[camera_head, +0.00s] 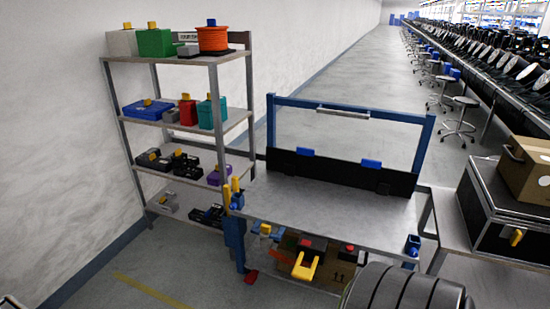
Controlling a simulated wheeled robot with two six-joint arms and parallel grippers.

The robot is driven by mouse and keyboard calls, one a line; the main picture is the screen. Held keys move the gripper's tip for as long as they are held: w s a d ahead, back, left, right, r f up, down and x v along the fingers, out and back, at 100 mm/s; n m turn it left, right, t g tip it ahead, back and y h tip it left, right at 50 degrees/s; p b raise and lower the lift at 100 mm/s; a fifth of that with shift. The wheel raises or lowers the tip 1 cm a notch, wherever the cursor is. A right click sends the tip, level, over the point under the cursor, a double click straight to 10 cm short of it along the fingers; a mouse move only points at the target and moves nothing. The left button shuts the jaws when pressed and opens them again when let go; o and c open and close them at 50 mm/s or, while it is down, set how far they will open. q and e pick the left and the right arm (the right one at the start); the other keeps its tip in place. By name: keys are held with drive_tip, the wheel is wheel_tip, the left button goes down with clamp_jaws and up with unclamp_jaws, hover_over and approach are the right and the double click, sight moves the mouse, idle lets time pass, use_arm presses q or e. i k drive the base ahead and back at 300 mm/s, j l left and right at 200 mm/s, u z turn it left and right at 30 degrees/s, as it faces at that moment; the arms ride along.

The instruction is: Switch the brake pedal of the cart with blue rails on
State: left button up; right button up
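The cart with blue rails (428,150) stands ahead of me, with an upright blue frame at its far side. Its grey top (330,210) is bare apart from a black panel (340,173) with blue clips along the far edge. A small red part (251,277), which looks like the brake pedal, sits low by the cart's left front leg. It is too small to tell whether it is pressed or raised. Neither of my grippers can be made out in the view.
A grey shelf rack (183,60) with boxes and tools stands left, close to the cart. A black case (490,220) under a cardboard box (528,170) stands right. A dark ribbed cylinder (400,290) blocks the lower right. Floor is clear at front left.

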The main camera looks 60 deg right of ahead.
sight(251, 277)
drive_tip(key=z, duration=1.5)
drive_tip(key=i+l+u, duration=0.35)
drive_tip(key=i, duration=0.15)
drive_tip(key=i+l+u, duration=0.3)
drive_tip(key=i+l, duration=0.2)
